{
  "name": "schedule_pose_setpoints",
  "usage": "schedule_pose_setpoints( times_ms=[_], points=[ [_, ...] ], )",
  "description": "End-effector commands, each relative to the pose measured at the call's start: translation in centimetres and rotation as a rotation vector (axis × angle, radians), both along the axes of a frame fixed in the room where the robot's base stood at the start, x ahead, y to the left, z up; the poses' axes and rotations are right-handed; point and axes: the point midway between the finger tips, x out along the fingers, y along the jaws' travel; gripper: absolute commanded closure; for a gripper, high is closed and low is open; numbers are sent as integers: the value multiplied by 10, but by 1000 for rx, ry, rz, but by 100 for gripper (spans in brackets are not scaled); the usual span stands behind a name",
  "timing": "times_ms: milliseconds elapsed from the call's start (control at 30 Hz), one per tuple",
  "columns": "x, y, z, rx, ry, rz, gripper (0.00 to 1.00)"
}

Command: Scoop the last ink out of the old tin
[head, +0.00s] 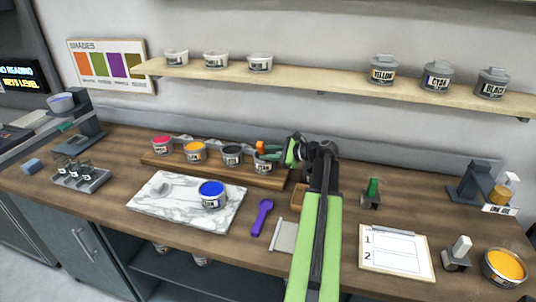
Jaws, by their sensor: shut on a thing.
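My gripper (278,153) is at the right end of the wooden tray (220,172), above and beside the rightmost tin (263,168). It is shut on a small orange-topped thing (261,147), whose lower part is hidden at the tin. I cannot tell whether it touches the tin's inside. The rightmost tin's contents are mostly hidden. Tins with red (162,146), orange (195,152) and dark ink (231,155) stand left of it. A tin of blue ink (211,194) stands on the marble slab (160,205). Which tin is the old one is not clear.
A purple scoop (262,217) and a pale flat scraper (283,235) lie on the counter. A clipboard (396,254) and a yellow-orange tub (504,267) are at the right. Lidded tins (437,77) stand on the shelf above. My green arm crosses the middle.

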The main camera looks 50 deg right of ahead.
Motion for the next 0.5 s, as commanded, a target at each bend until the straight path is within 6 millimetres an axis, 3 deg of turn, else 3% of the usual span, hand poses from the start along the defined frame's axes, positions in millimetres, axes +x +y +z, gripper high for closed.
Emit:
schedule_pose_setpoints(
  times_ms=[167, 500],
  points=[
    [0, 0, 4, 0, 0, 0, 100],
    [0, 0, 44, 0, -1, 0, 100]
  ],
)
